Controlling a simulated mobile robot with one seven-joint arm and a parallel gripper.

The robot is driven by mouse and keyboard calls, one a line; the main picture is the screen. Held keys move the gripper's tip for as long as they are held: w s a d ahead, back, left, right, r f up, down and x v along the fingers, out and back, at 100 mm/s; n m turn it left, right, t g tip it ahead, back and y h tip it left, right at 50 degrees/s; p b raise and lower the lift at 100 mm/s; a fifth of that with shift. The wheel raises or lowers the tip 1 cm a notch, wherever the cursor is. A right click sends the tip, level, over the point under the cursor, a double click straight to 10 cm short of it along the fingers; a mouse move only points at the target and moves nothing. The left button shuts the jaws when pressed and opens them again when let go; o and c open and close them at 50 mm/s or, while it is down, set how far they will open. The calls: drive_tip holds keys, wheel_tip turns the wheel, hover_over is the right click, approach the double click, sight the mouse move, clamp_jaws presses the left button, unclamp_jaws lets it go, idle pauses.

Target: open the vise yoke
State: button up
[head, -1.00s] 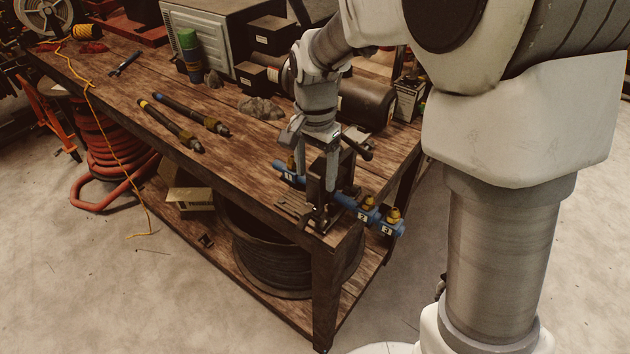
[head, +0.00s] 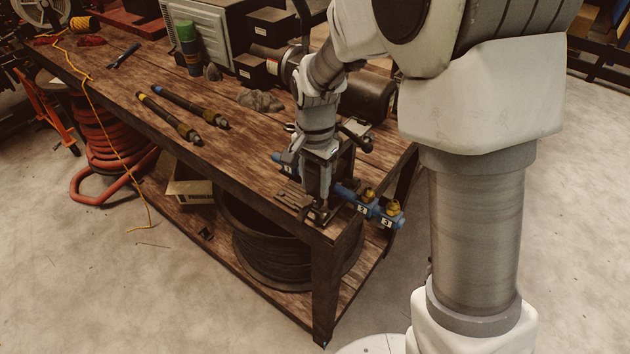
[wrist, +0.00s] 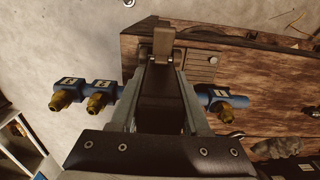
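The vise (head: 345,165) stands at the near corner of the workbench, a dark upright frame with a handle (head: 357,138) at its top right. A blue manifold (head: 347,194) with brass fittings and number labels runs through it; it shows on both sides in the wrist view (wrist: 133,92). My gripper (head: 322,198) points down at the vise's near side, low near its base, and covers part of it. In the wrist view my gripper (wrist: 163,65) has its two fingers on either side of dark vise parts, with a tan block (wrist: 163,42) at the tips. Whether they grip it is unclear.
A cable spool (head: 265,245) sits on the lower shelf.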

clamp_jaws()
idle(0.9)
